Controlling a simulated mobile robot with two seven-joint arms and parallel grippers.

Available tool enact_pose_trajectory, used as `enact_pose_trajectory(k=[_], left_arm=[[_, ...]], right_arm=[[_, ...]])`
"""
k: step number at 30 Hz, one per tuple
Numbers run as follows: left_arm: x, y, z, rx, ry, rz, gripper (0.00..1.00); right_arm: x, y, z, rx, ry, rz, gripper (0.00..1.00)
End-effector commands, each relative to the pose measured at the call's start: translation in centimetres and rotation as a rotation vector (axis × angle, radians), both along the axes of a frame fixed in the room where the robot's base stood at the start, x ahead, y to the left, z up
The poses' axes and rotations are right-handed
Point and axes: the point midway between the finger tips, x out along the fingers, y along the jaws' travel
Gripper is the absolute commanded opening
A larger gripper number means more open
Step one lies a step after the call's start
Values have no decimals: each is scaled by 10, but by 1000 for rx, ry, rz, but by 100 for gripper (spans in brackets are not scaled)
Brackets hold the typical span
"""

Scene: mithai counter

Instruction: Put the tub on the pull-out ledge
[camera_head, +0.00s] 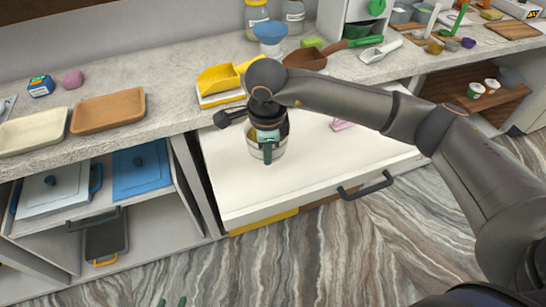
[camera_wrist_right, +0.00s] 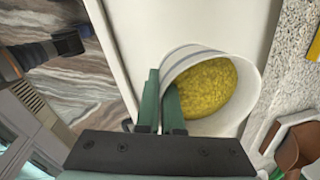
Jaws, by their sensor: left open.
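The tub (camera_head: 279,153) is white and sits over the white pull-out ledge (camera_head: 340,165), near its left part. In the right wrist view the tub (camera_wrist_right: 228,125) holds yellow grainy contents and looks tilted to the camera. My right gripper (camera_head: 267,150) reaches down from above at its rim. In the right wrist view my right gripper's green fingers (camera_wrist_right: 162,105) straddle the wall, one inside and one outside, shut on it. I cannot tell whether the tub's base touches the ledge.
The ledge has a black handle (camera_head: 367,186) at its front, and a pink item (camera_head: 341,125) lies on it. The counter behind holds a yellow scoop (camera_head: 217,79), a brown scoop (camera_head: 306,59), jars and trays (camera_head: 108,110). Open shelves stand left. Much of the ledge is bare.

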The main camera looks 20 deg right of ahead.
Motion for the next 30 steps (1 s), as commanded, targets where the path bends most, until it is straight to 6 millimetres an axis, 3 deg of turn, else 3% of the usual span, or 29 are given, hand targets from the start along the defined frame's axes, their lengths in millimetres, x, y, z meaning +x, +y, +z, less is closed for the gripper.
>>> enact_pose_trajectory(k=[6,11,18,29,30], left_arm=[[-1,1,1,2,4,1,50],[-1,1,1,3,6,1,50],[-2,1,1,3,8,1,50],[-2,1,-4,2,9,2,50],[-3,1,-3,3,10,2,50]], right_arm=[[18,-11,-24,2,-2,-2,0],[23,-15,-32,2,-2,-2,0],[26,-16,-64,2,0,1,0],[26,-16,-70,2,-4,0,0],[26,-17,-70,1,-2,0,6]])
